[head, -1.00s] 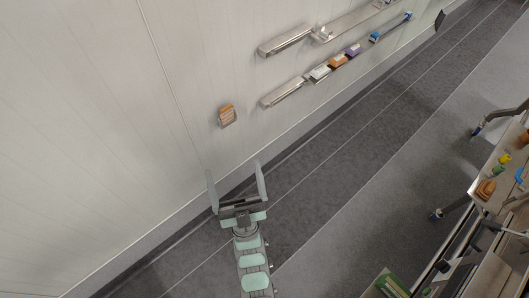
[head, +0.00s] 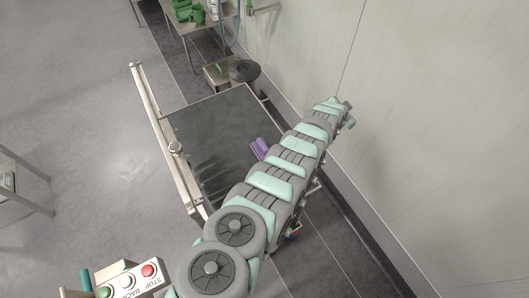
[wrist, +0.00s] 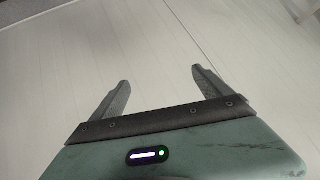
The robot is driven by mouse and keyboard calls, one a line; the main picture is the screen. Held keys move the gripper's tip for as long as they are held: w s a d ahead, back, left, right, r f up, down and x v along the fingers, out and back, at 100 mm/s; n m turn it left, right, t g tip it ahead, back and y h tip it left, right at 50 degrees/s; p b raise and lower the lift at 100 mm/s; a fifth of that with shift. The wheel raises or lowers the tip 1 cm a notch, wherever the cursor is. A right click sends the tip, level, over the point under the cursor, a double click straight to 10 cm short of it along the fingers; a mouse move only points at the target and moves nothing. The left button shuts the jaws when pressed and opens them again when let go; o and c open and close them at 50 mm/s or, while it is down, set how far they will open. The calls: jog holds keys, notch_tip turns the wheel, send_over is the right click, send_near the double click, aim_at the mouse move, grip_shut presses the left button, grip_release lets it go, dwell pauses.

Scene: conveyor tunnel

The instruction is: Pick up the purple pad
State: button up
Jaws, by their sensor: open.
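The purple pad (head: 262,148) lies on the dark conveyor belt (head: 215,130) in the head view, near the belt's right side, partly hidden behind my arm. My arm reaches up and to the right past it, towards the pale wall. My gripper (wrist: 160,88) shows in the wrist view with its two grey fingers spread apart and nothing between them. It faces pale wall panels. The pad is not in the wrist view.
A metal rail (head: 155,125) runs along the belt's left side. A dark round bin (head: 244,71) and a table with green items (head: 187,12) stand beyond the belt. The pale wall (head: 420,120) is close on the right. A button box (head: 132,281) sits at lower left.

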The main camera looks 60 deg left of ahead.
jog(key=s+a+g+h+b, duration=0.1)
jog(key=s+a+g, duration=0.2)
jog(key=s, duration=0.5)
jog(key=s+a+g+h+b, duration=0.1)
jog(key=s+a+g, duration=0.15)
jog(key=s, duration=0.55)
jog(key=g+h+b, duration=0.2)
jog(key=g+h, duration=0.1)
send_near(262, 144)
jog(key=shift+f+m, duration=0.1)
jog(key=shift+m, duration=0.2)
jog(key=shift+w+f+p, duration=0.1)
jog(key=shift+f+p, duration=0.4)
jog(key=shift+f, duration=2.15)
jog(key=shift+d+f, duration=0.15)
jog(key=shift+f, duration=0.5)
notch_tip(262, 144, down, 3)
jog(key=shift+r, duration=0.15)
jog(key=shift+f, duration=0.5)
jog(key=shift+r, duration=0.1)
jog(key=shift+c, duration=0.2)
